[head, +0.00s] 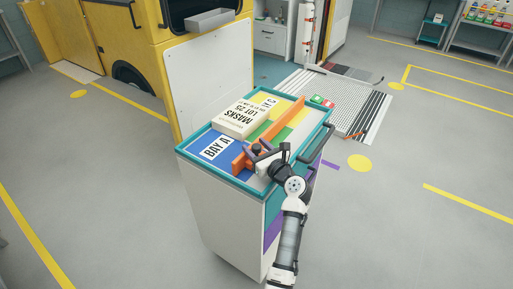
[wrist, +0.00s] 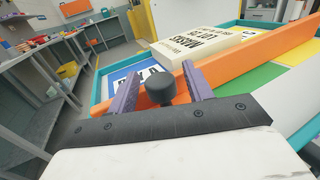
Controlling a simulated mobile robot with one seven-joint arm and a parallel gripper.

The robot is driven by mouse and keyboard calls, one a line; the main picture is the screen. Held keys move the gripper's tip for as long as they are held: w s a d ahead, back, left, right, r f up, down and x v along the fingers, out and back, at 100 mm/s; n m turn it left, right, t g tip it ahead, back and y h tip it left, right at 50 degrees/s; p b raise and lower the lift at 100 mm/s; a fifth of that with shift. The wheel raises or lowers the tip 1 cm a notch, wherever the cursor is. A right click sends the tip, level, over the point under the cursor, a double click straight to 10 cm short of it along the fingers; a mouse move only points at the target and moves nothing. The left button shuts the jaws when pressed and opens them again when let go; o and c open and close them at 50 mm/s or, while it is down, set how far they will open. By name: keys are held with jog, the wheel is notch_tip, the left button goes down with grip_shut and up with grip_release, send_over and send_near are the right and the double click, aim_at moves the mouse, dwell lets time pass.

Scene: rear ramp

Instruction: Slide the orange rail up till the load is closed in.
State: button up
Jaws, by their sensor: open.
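The orange rail (head: 270,131) stands on edge across the cart top and runs diagonally in the wrist view (wrist: 252,55). The load, a cream box labelled MASKS (head: 244,118), lies flat on the far side of the rail, with a strip of coloured surface between them in the head view. The box also shows in the wrist view (wrist: 196,46). A dark knob (wrist: 160,91) sits on the near part of the rail. My gripper (head: 257,150) is open, its purple fingers on either side of the knob, with gaps visible in the wrist view.
The cart (head: 223,206) has a teal rim, coloured bays and a dark side handle (head: 320,142). A BAY A label (head: 216,147) lies left of the rail. A red and a green item (head: 317,99) sit at the far right corner. A white panel and yellow vehicle (head: 118,38) stand behind.

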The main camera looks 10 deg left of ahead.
jog(key=b+v, duration=0.2)
jog(key=v, duration=1.1)
jog(key=shift+s+d+b, duration=0.25)
jog(key=shift+s+b, duration=0.05)
jog(key=shift+b, duration=0.1)
